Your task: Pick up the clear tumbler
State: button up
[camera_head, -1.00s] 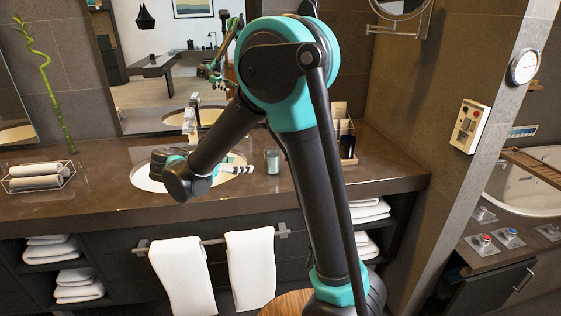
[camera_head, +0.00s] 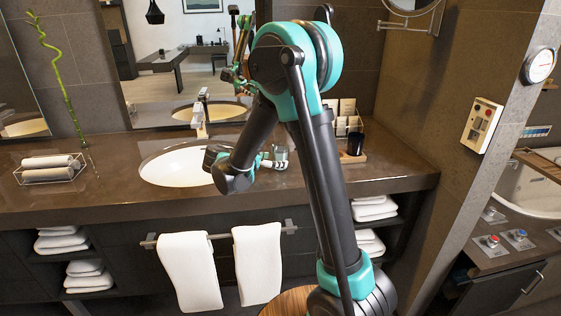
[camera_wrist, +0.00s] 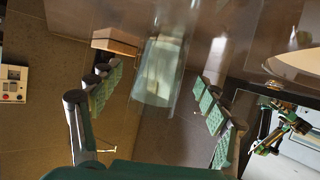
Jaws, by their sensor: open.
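The clear tumbler (camera_wrist: 160,72) is see-through with a faint greenish tint. In the wrist view it lies between the two rows of green finger pads, with dark gaps showing on both sides. My gripper (camera_wrist: 158,84) is open and does not visibly touch it. In the head view my gripper (camera_head: 272,163) is low over the counter, just right of the sink. The tumbler (camera_head: 280,153) is at its fingertips there, partly hidden and small, so its exact depth between the fingers is hard to tell.
The sink (camera_head: 172,168) and its faucet (camera_head: 200,118) are left of my gripper. A wooden organizer (camera_head: 347,122) with a dark cup (camera_head: 355,144) stands to the right. Rolled towels in a rack (camera_head: 48,170) are at far left. The counter front (camera_head: 110,207) is clear.

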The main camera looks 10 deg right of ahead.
aim_at(281, 159)
jog(key=x, duration=0.4)
jog(key=shift+w+d+f, duration=0.1)
jog(key=c, duration=1.7)
jog(key=shift+c, duration=0.2)
